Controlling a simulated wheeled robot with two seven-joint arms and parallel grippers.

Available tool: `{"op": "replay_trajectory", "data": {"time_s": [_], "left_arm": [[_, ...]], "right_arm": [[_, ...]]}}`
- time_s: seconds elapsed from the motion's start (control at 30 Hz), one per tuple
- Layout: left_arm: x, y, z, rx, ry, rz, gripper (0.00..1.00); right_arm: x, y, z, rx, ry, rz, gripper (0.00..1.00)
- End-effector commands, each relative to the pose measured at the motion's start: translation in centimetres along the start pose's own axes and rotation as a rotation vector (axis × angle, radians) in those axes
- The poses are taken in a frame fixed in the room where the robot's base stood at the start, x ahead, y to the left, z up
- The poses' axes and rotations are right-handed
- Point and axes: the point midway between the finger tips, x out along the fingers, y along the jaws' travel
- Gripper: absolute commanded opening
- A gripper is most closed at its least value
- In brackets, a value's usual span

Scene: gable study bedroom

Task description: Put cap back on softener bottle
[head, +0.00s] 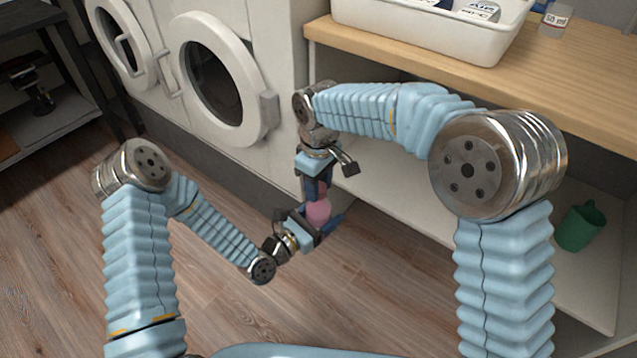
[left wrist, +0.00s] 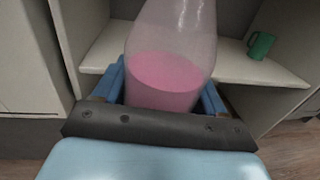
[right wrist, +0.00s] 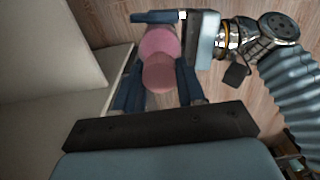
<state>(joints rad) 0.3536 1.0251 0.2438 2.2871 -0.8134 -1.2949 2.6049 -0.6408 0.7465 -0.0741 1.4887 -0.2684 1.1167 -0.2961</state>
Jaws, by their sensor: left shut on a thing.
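The softener bottle (head: 319,212) is clear with pink liquid inside and stands upright in my left gripper (head: 318,226). In the left wrist view the bottle (left wrist: 165,80) sits between the blue fingers, its top out of frame. My right gripper (head: 318,188) points down just above the bottle. In the right wrist view a round pink cap (right wrist: 158,74) lies between its two fingers, over the bottle body (right wrist: 160,42). The fingers are close on both sides of the cap; I cannot tell whether they press on it or whether the cap touches the bottle neck.
A wooden counter (head: 450,75) with a white tub (head: 420,28) and a small labelled container (head: 555,20) is at the upper right. A green mug (head: 580,226) stands on the low shelf. Front-loading washers (head: 215,80) stand behind. The wooden floor at left is clear.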

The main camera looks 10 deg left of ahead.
Motion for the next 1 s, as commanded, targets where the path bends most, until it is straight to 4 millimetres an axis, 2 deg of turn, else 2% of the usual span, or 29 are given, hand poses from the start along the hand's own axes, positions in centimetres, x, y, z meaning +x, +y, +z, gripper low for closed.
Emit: {"op": "replay_trajectory", "data": {"time_s": [0.03, 0.17, 0.37, 0.4, 0.57, 0.87, 1.0], "left_arm": [[0.0, 0.0, 0.1, 0.0, -0.002, 0.0, 0.0], [0.0, 0.0, 0.1, 0.0, -0.002, 0.0, 0.0], [0.0, 0.0, 0.1, 0.0, -0.002, 0.0, 0.0], [0.0, 0.0, 0.1, 0.0, -0.002, 0.0, 0.0], [0.0, 0.0, 0.1, 0.0, -0.002, 0.0, 0.0], [0.0, 0.0, 0.1, 0.0, -0.002, 0.0, 0.0], [0.0, 0.0, 0.1, 0.0, -0.002, 0.0, 0.0]], "right_arm": [[0.0, 0.0, 0.0, 0.0, 0.0, 0.0, 0.21], [0.0, 0.0, 0.0, 0.0, 0.0, 0.0, 0.02], [0.0, 0.0, 0.0, 0.02, 0.001, 0.001, 0.02], [0.0, 0.0, 0.0, 0.02, 0.001, 0.0, 0.41], [0.0, 0.0, 0.0, 0.02, 0.001, 0.0, 0.66], [-0.1, 0.0, 0.0, 0.019, 0.001, 0.0, 0.68], [-1.2, 0.0, -0.1, 0.019, 0.003, 0.001, 0.68]]}}
